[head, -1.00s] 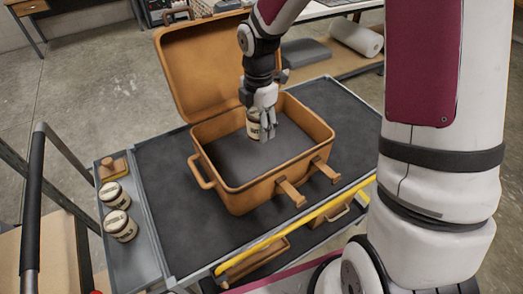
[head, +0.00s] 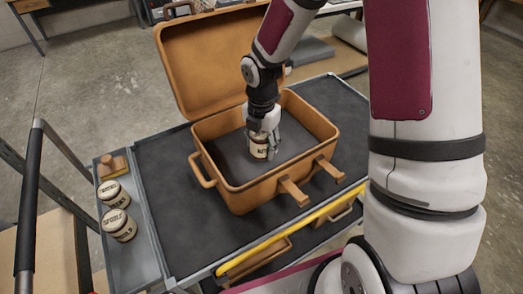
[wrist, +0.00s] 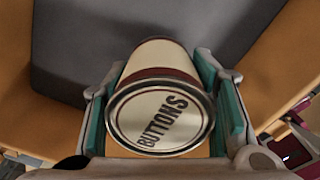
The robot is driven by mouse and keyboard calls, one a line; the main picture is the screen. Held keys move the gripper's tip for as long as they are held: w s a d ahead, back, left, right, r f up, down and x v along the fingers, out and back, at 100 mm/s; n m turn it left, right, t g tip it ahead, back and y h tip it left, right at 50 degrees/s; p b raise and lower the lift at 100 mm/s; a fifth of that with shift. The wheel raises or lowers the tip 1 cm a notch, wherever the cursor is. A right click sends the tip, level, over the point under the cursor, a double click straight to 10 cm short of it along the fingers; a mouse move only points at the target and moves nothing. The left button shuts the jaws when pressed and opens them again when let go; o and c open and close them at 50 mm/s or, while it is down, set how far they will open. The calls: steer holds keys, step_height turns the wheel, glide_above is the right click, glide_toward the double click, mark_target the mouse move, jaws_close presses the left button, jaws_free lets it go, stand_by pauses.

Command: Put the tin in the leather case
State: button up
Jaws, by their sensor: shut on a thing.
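The leather case (head: 237,203) is tan, stands open on the cart with its lid tilted back, and has a dark grey floor. My gripper (head: 262,142) is inside the case opening, shut on a cream and dark red tin (head: 258,151). In the wrist view the tin (wrist: 158,115) sits between the two teal finger pads, and its lid reads BUTTONS. The tin is low in the case, near the floor; I cannot tell if it touches. Its upper part is partly hidden by my gripper in the head view.
The dark cart top (head: 165,180) is clear beside the case. A yellow bar (head: 290,232) runs along the cart's front.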

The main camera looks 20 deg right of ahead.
mark_target(261, 152)
steer(key=shift+f, duration=1.55)
steer(key=shift+f, duration=0.15)
steer(key=o, duration=1.5)
steer(key=shift+c, duration=0.2)
